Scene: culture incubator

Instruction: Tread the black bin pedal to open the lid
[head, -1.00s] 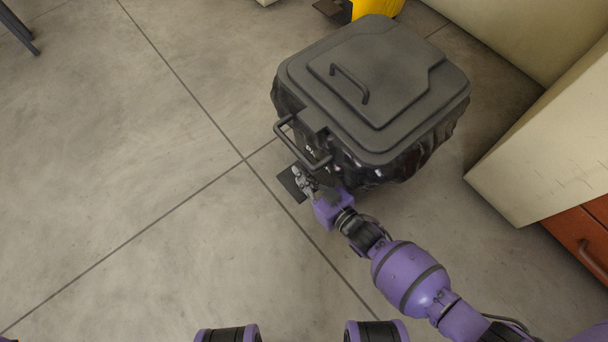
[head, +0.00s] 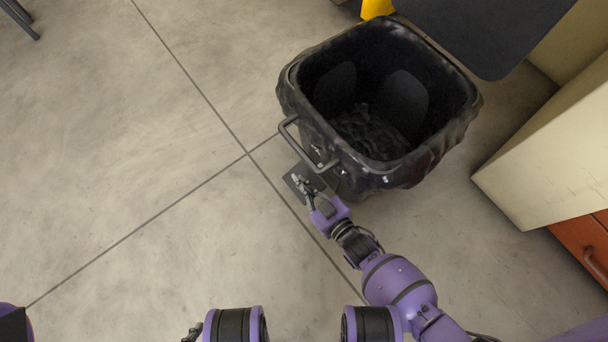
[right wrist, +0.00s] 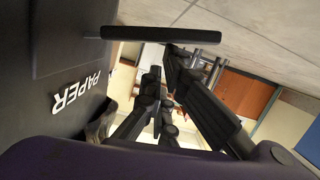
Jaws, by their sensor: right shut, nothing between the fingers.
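The black bin (head: 440,165) stands on the floor with its top open, and its dark inside shows. Its lid (head: 490,35) is swung up and back at the upper right, partly cut off. The flat dark pedal (head: 296,180) juts out at the bin's front foot. My right gripper (head: 297,182) is shut and empty, its fingertips at the pedal. In the right wrist view, which is upside down, the pedal (right wrist: 150,33) is a dark slab by the fingertips. A dark fragment at the head view's bottom edge may be my left gripper (head: 192,333); its jaws are unclear.
A bar handle (head: 302,148) sticks out from the bin's front above the pedal. A pale cabinet (head: 545,150) with an orange drawer (head: 585,245) stands close on the right. A yellow object (head: 376,8) is behind the bin.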

